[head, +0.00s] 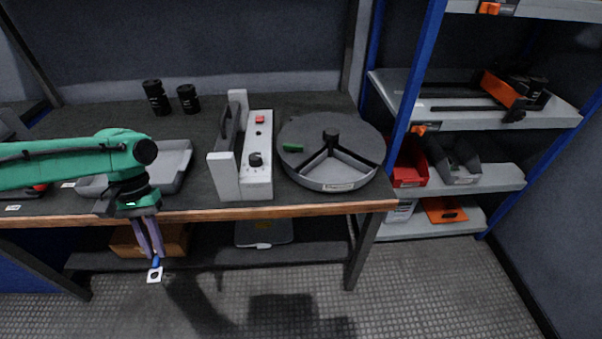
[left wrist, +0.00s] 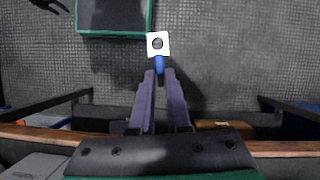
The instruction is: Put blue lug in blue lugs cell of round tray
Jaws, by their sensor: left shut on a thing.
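My left gripper (head: 154,252) is shut on the blue lug (head: 155,273), which has a blue sleeve and a pale square end with a hole. The lug hangs over the floor, in front of the bench edge. In the left wrist view the gripper (left wrist: 159,82) pinches the blue sleeve, and the lug (left wrist: 158,45) sticks out beyond the fingertips. The round tray (head: 342,184) stands on the bench to the right of the gripper.
A grey panel box with knobs (head: 257,180) stands between my left arm and the round tray. A shallow grey tray (head: 176,160) lies behind my arm. Two black cylinders (head: 157,98) stand farther back. A blue-framed shelf with bins (head: 408,165) is at the right.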

